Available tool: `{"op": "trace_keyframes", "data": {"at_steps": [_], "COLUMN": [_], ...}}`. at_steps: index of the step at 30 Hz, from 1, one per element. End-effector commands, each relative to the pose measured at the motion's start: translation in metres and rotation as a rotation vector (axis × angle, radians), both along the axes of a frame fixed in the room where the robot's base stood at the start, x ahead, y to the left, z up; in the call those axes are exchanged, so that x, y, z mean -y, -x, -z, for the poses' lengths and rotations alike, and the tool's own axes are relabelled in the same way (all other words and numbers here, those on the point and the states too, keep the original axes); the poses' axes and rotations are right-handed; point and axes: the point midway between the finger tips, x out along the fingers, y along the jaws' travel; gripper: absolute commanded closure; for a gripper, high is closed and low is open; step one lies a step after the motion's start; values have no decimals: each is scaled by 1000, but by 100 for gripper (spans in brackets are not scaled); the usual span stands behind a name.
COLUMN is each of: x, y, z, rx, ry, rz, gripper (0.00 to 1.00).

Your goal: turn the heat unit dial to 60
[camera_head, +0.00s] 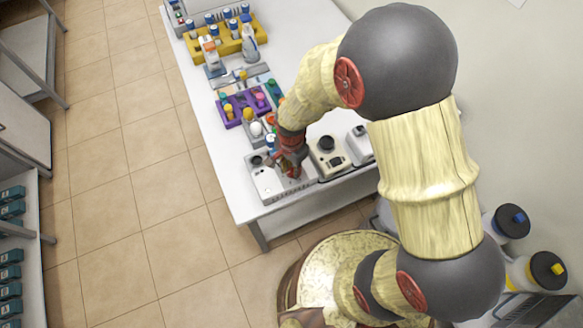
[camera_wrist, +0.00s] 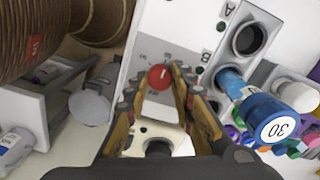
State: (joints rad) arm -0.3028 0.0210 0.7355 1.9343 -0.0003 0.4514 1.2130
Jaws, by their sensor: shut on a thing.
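The heat unit (camera_head: 263,184) is a pale box at the near end of the white table. In the wrist view its light panel (camera_wrist: 185,60) carries a round red dial (camera_wrist: 160,77) with a pale pointer line. Small marks surround the dial, too small to read, so I cannot tell its setting. My gripper (camera_wrist: 160,92) has a finger on each side of the dial and is shut on it. In the head view my gripper (camera_head: 291,168) reaches down over the right part of the unit and hides the dial.
Sockets marked A and B (camera_wrist: 249,39) lie beside the panel, with a blue-capped bottle (camera_wrist: 278,124) marked 30 nearby. A beige device (camera_head: 328,158) stands close right of my gripper. A purple rack (camera_head: 236,107) and a yellow rack (camera_head: 228,46) stand farther back. The tiled floor at left is clear.

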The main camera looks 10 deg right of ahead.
Motion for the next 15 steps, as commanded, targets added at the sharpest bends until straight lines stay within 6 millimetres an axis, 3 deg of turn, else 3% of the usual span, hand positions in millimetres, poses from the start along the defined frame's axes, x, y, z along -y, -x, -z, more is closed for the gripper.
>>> {"op": "trace_keyframes", "data": {"at_steps": [11,12,15], "x": [0,-1,0], "y": [-1,-1,-1], "z": [0,0,0], "rx": [3,3,3], "ry": [-1,-1,-1], "rz": [4,4,4], "gripper": [100,73,68]}}
